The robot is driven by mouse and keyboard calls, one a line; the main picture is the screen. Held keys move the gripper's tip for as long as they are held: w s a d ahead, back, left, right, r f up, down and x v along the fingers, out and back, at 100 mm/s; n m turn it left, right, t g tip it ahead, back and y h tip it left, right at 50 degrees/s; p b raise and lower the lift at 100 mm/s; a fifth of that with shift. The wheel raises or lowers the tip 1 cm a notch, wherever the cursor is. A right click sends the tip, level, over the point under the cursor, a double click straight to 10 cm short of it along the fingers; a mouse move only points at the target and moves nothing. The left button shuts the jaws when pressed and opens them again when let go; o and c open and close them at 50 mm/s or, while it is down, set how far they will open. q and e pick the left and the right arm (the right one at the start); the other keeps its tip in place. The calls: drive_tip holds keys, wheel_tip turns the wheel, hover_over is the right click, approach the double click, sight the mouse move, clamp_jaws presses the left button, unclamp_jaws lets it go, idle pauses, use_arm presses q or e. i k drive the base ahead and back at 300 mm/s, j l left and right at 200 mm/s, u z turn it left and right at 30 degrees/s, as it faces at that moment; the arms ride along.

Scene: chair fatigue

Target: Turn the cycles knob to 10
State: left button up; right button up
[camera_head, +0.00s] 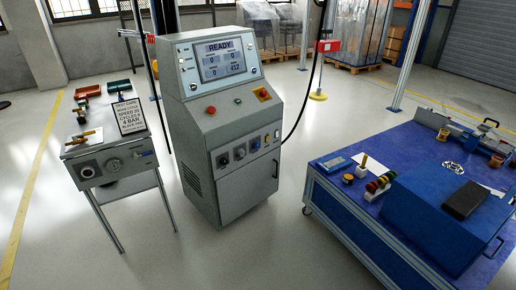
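A grey control console (222,120) stands left of centre, with a lit screen (220,60) that reads READY. Its lower front panel carries a row of small dark dials or switches (239,153). Their labels are too small to read, so I cannot tell which is the cycles knob or where it points. A white test card (129,116) stands on the small table at left; its print seems to name speed, cycles and bar, but the numbers are not clear. Neither of my grippers shows in the head view.
The small grey table (108,168), with a round dial on its front, stands left of the console. A blue-topped workbench (335,188) with a large blue box (440,222) is at right. A red emergency button (211,110) sits on the console. Floor between console and workbench is clear.

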sight(256, 145)
drive_tip(key=i+l, duration=0.55)
drive_tip(key=i, duration=0.2)
drive_tip(key=l+z, duration=0.05)
